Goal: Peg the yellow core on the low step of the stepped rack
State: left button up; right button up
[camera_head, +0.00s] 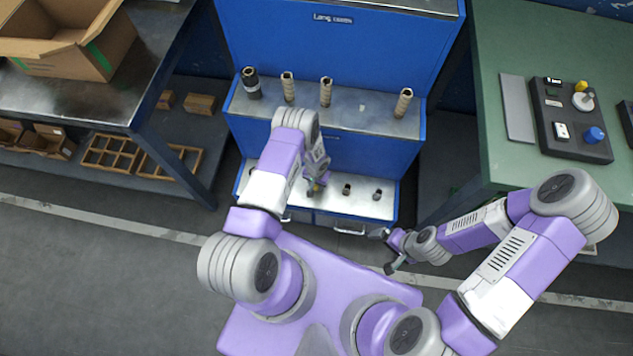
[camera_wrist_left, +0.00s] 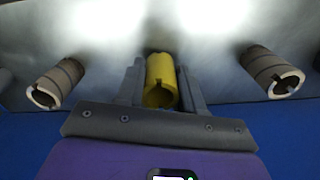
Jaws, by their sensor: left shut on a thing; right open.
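The stepped rack (camera_head: 370,143) is blue with metal-topped steps. My left gripper (camera_head: 316,186) is down at its low step (camera_head: 361,207), shut on the yellow core (camera_wrist_left: 161,80). In the left wrist view the core is a short hollow yellow tube between the two fingers (camera_wrist_left: 162,88). In the head view only a bit of yellow shows beside the gripper. Whether the core is on a peg, or touches the step, I cannot tell. My right gripper (camera_head: 385,251) is open and empty, in front of the rack's lower right corner.
Two short brown cores (camera_wrist_left: 57,82) (camera_wrist_left: 270,70) flank the yellow one in the left wrist view. Several taller cores (camera_head: 326,92) stand on the upper step. A green table (camera_head: 510,40) is at right, a metal bench (camera_head: 105,95) at left.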

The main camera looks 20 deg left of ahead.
pick_arm(q)
jog(key=shift+f, duration=0.25)
dwell(0.4)
jog(key=o, duration=1.6)
jog(key=shift+c, duration=0.2)
jog(key=shift+r+p, duration=2.95)
jog(key=shift+r, duration=1.1)
